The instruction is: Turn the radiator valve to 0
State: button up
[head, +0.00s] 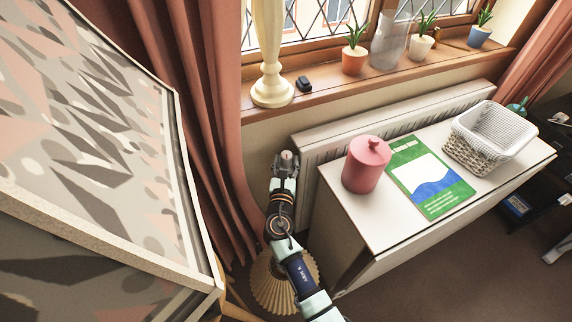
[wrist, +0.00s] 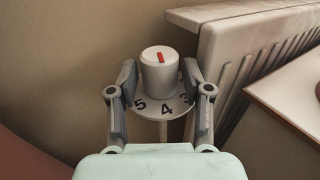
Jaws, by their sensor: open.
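The radiator valve (wrist: 160,72) is a pale grey round knob with a red mark on its top, upright over a numbered dial plate (wrist: 152,105). The figures 5, 4 and 3 show on the near side of the plate; the far side is hidden behind the knob. The red mark points away from me, slightly left. My gripper (wrist: 163,90) is open, with one finger on each side of the knob; I cannot tell whether they touch it. In the head view my gripper (head: 286,165) is at the radiator's left end and mostly hides the valve.
The white radiator (head: 318,143) runs right under the wooden sill (head: 330,88). A white table (head: 400,225) stands close on the right, bearing a pink canister (head: 366,168), a green booklet (head: 425,180) and a white basket (head: 490,130). A red curtain (head: 215,120) hangs close on the left.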

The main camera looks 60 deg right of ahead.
jog(key=c, duration=0.9)
jog(key=shift+o, duration=0.2)
jog(key=shift+s+d+r+n+t+y+p, duration=0.15)
jog(key=shift+n+t+y+p, duration=0.1)
jog(key=shift+n+t+p, duration=0.3)
jog(key=shift+s+r+n+t+y+p, duration=0.15)
jog(key=shift+n+t+y+p, duration=0.1)
jog(key=shift+t+p, duration=0.35)
jog(key=shift+d+f+n+t+y+p, duration=0.1)
jog(key=shift+f+n+t+y+p, duration=0.05)
jog(key=shift+n+t+y+p, duration=0.75)
jog(key=shift+f+n+t+y, duration=0.2)
jog(key=shift+n+t+y, duration=0.35)
jog(key=shift+t, duration=0.4)
jog(key=o, duration=0.9)
jog(key=shift+c, duration=0.2)
jog(key=shift+h, duration=0.25)
